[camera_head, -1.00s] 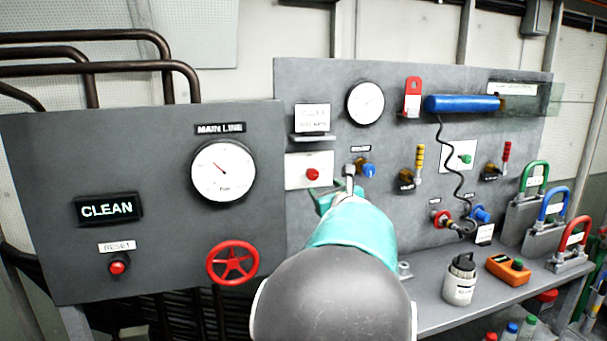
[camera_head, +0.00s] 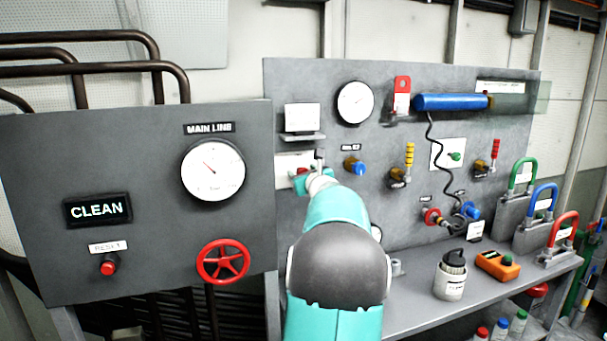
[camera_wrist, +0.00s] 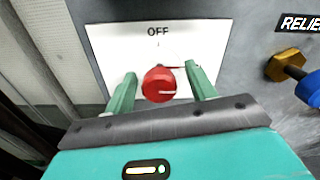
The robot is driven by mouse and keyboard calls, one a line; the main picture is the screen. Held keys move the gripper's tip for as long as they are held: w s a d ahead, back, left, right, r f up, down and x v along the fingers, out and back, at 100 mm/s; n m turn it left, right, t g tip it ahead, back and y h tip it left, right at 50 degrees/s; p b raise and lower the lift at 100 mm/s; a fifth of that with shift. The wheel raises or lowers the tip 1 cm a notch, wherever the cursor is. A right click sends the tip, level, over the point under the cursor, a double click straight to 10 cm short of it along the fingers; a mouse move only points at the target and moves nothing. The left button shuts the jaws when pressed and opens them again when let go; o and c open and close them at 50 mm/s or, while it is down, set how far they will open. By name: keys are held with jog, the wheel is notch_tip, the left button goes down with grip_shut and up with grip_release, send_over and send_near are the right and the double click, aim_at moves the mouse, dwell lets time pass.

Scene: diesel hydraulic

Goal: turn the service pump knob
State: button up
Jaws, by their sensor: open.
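A round red knob (camera_wrist: 159,84) sits on a white plate (camera_wrist: 210,35) marked OFF at the top. A pale line on the knob points right. No pump name is readable on the plate. In the head view the knob (camera_head: 301,171) is mostly hidden by my gripper. My gripper (camera_wrist: 160,74) is open, with one green finger on each side of the knob. Gaps show between both fingers and the knob in the wrist view. How far the fingertips reach along the knob's depth is hard to tell. In the head view my gripper (camera_head: 312,183) is in front of the plate.
A blue knob on a brass body (camera_head: 354,166), labelled RELIE..., is right of the plate. The panel with the MAIN LINE gauge (camera_head: 213,170) and red handwheel (camera_head: 223,262) stands left. A shelf (camera_head: 420,313) with a jar and orange box lies below right.

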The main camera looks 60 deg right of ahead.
jog(key=shift+w, duration=0.1)
jog(key=c, duration=1)
jog(key=shift+n, duration=0.4)
jog(key=n, duration=0.3)
jog(key=shift+a+n, duration=0.1)
jog(key=shift+n, duration=0.2)
jog(key=n, duration=0.4)
jog(key=shift+n, duration=0.3)
jog(key=n, duration=0.4)
jog(key=shift+w+f+n, duration=0.1)
jog(key=shift+n, duration=2.4)
